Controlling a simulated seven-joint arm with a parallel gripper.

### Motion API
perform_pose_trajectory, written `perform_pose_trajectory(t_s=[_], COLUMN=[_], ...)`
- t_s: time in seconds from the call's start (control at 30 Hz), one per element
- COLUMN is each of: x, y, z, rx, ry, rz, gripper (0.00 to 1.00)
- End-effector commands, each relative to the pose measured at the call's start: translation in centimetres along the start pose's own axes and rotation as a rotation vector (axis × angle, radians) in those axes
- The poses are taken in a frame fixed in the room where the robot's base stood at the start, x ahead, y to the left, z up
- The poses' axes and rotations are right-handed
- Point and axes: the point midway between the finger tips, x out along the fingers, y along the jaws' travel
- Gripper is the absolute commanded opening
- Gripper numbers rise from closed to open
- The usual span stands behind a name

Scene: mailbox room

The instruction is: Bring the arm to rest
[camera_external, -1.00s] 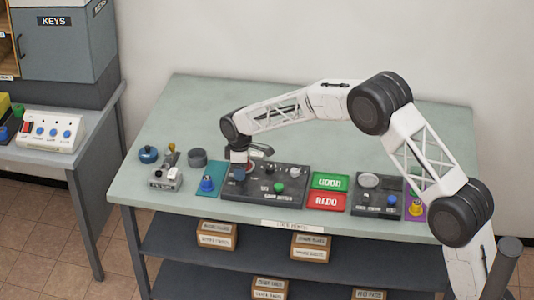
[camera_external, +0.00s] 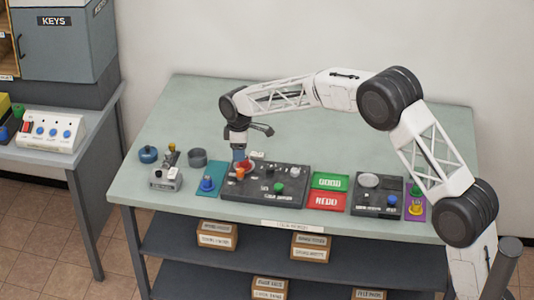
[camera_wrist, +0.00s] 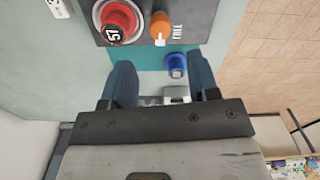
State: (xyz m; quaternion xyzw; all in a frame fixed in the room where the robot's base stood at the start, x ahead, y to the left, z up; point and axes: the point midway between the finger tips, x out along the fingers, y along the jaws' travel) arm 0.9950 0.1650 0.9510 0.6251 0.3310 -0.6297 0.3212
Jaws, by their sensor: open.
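My arm reaches from the right over the green-topped table (camera_external: 330,115). My gripper (camera_external: 239,160) points down just above the left end of the dark control panel (camera_external: 262,197). In the wrist view my gripper (camera_wrist: 164,85) shows two blue fingers set apart, with nothing held between them. A red knob marked 57 (camera_wrist: 118,22) and an orange knob (camera_wrist: 160,28) on the panel lie beyond the fingertips. A blue knob (camera_wrist: 176,63) on a teal plate shows between the fingers and beyond them. The red knob is partly behind my gripper in the outside view.
Green (camera_external: 331,181) and red (camera_external: 327,201) plates and a second dark panel (camera_external: 378,196) stand to the right. A grey device (camera_external: 166,180), a blue round knob (camera_external: 148,154) and a grey cylinder (camera_external: 197,157) stand to the left. The table's back is clear.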

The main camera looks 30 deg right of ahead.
Motion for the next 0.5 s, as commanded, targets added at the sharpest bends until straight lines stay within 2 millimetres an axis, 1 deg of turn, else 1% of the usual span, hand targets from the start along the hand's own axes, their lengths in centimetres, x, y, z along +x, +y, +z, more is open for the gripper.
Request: perform_pose_trajectory(t_s=[0.27, 0.37, 0.5], x=[-0.2, -0.8, -2.5], y=[-0.1, -0.3, -0.9], z=[0.1, 0.6, 1.8], rx=[0.003, 0.011, 0.035], ry=[0.001, 0.003, 0.008], rz=[0.001, 0.003, 0.008], gripper=[0.55, 0.55, 0.55])
